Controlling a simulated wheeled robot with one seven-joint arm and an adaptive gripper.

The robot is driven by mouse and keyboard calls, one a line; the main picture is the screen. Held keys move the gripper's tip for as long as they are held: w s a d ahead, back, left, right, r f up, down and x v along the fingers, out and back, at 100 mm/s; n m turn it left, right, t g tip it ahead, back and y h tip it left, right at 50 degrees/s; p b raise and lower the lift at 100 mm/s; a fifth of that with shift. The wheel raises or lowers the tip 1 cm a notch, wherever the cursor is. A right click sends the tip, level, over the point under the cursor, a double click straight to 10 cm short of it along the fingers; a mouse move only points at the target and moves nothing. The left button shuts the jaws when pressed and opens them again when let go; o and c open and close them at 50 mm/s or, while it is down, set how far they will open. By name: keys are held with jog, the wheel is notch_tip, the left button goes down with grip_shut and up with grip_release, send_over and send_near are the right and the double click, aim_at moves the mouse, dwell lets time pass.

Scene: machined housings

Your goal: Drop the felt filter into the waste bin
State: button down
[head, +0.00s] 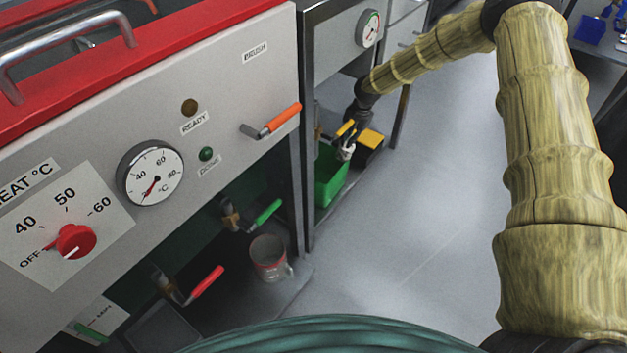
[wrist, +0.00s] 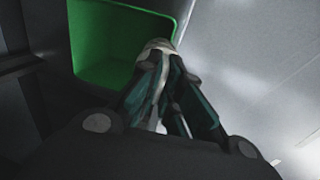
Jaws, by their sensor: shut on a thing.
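A green bin (head: 328,182) stands low under the second grey bench in the head view. Its open top also shows in the wrist view (wrist: 100,28). My gripper (head: 347,146) is over the right part of the bin opening in the head view. In the wrist view my gripper (wrist: 162,52) has its fingers closed together at the bin's right rim. A pale, whitish piece, seemingly the felt filter (wrist: 158,45), is pinched at the fingertips. It shows as a small light patch in the head view (head: 346,153). The fingers hide most of it.
The floor at right is clear.

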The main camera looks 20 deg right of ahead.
jog(key=w+a+n+b, duration=0.3)
jog(key=w+a+b, duration=0.3)
jog(key=a, duration=0.2)
notch_tip(320, 180, down, 6)
jog(key=b, duration=0.4)
dwell(0.3)
jog(key=c, duration=1.5)
grip_release()
jog(key=shift+r, duration=0.1)
jog(key=shift+s+d+r, duration=0.15)
jog(key=shift+d+r, duration=0.05)
jog(key=shift+r, duration=1)
jog(key=shift+s+d+r, duration=0.2)
jog(key=shift+r, duration=1)
jog(key=shift+s+d+r, duration=0.15)
jog(key=shift+d+r, duration=0.05)
jog(key=shift+r, duration=1)
